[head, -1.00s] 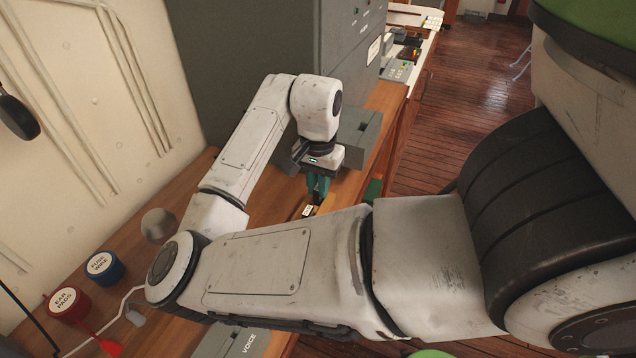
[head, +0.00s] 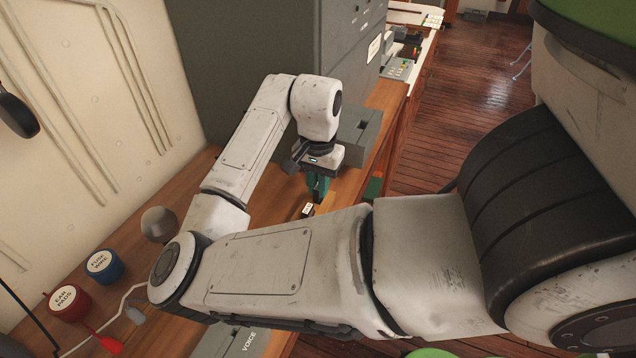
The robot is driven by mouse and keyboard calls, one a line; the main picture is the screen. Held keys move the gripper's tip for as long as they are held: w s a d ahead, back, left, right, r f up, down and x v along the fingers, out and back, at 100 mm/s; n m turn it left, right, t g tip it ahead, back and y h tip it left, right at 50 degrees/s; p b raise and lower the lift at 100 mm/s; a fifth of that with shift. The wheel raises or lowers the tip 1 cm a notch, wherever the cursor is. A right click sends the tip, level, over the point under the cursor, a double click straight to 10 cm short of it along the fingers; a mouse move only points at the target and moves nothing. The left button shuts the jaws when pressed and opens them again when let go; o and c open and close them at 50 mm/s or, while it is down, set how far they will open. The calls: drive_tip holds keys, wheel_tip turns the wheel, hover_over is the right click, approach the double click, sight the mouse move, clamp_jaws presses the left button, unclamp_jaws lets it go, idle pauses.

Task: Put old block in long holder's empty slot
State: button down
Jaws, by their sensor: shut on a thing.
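My gripper (head: 318,188) points down over the wooden counter, its teal fingers shut. A small dark block with a white label (head: 307,209) shows at the fingertips, just left of them. The label is too small to read, and I cannot tell whether this is the old block or a part of a holder. What sits between the fingers is mostly hidden.
A grey cabinet (head: 255,70) stands behind my gripper, with a grey box (head: 362,132) to its right. A red tub (head: 69,303) and a blue tub (head: 103,266) stand at the left. A grey VOICE box (head: 243,342) is in front.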

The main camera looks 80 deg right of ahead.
drive_tip(key=shift+f, duration=0.7)
idle(1.9)
drive_tip(key=c, duration=1)
unclamp_jaws()
wheel_tip(320, 180, up, 11)
drive_tip(key=shift+f, duration=0.1)
drive_tip(key=shift+s, duration=0.1)
